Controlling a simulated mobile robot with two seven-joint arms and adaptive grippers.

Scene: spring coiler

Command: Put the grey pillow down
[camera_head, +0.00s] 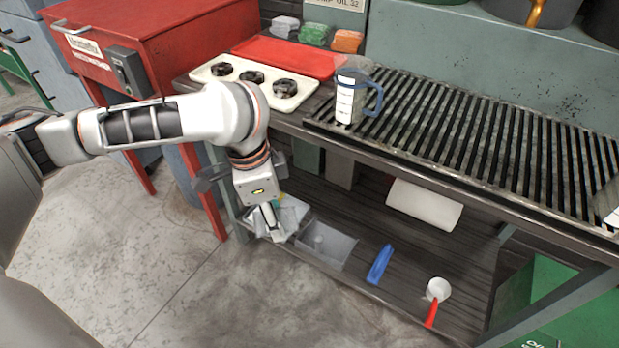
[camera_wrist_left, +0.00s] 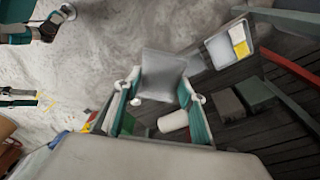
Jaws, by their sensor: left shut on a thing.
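The grey pillow (camera_wrist_left: 163,76) shows in the left wrist view as a pale, squarish piece between the fingertips. My left gripper (camera_wrist_left: 162,98) is shut on it. In the head view my left gripper (camera_head: 268,218) points down in front of the left end of the bench's lower shelf, over or beside a grey bin (camera_head: 326,246). There the pillow cannot be told clearly from the pale things around the fingers.
The lower shelf (camera_head: 400,262) holds a blue item (camera_head: 379,264), a white cup (camera_head: 438,289) with a red handle and a white roll (camera_head: 424,205). A jug (camera_head: 350,97) stands on the slatted benchtop (camera_head: 480,140). A red cabinet (camera_head: 170,50) stands left; the floor in front is clear.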

